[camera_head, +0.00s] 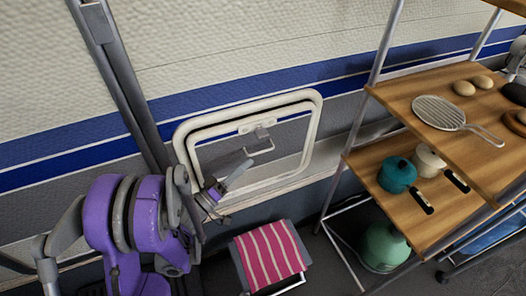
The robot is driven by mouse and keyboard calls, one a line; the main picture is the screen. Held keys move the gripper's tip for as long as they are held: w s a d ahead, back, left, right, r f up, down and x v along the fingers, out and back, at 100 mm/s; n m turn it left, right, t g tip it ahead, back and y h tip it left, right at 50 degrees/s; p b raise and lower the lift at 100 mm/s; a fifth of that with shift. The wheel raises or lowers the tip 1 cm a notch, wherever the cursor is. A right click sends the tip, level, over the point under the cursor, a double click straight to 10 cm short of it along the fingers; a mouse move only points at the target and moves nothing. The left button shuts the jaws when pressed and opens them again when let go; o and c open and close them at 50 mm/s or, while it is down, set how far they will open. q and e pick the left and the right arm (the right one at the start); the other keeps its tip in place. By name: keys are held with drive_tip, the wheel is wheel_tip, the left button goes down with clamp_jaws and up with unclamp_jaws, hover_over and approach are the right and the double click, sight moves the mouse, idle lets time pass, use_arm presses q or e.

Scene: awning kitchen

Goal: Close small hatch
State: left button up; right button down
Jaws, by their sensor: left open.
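The small hatch (315,112) is on the trailer wall, left of the shelves in the head view. It has a white rounded frame around a panel striped blue and grey like the wall. A small grey latch and thin handle (262,142) show near its upper middle. I cannot tell exactly how far the hatch stands out from the wall. My left gripper (226,184) is open and empty, in front of the hatch's lower left part. It hides some of the frame there, and I cannot tell whether it touches. My right gripper is not in view.
A wooden shelf rack (405,98) stands at the right, with a strainer (438,112), a teal pot (397,174) and a cream pot. A green gas bottle (385,246) stands below. A stool with a pink striped cloth (268,254) sits under the hatch. A grey pole crosses the wall at left.

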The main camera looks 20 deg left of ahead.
sight(261, 152)
use_arm(q)
drive_tip(key=x, duration=0.7)
clamp_jaws()
idle(1.3)
